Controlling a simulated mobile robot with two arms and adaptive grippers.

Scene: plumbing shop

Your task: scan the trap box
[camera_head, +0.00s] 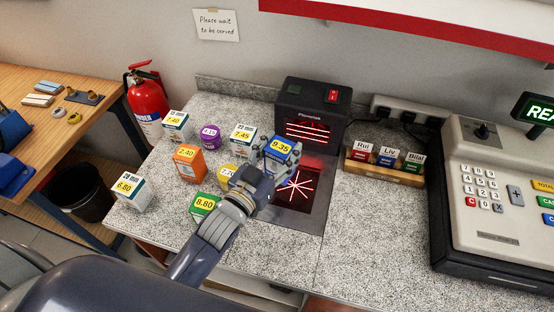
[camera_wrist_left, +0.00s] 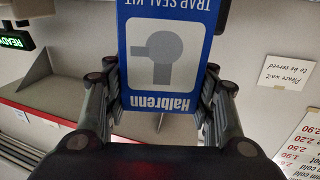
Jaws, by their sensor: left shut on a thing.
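The trap box is a blue and white box with a yellow 9.35 label (camera_head: 281,146). The box is in front of the black scanner (camera_head: 312,96), whose upright window shows red lines. It is near the back left of the flat scanner plate (camera_head: 312,221), which shows a red star pattern. My right gripper is not in view.
Several priced boxes and tubs stand left of the scanner, including an orange box (camera_head: 189,163) and a green box (camera_head: 204,205) close to my arm. A wooden card holder (camera_head: 384,172) and a cash register (camera_head: 495,190) stand right. The front right counter is clear.

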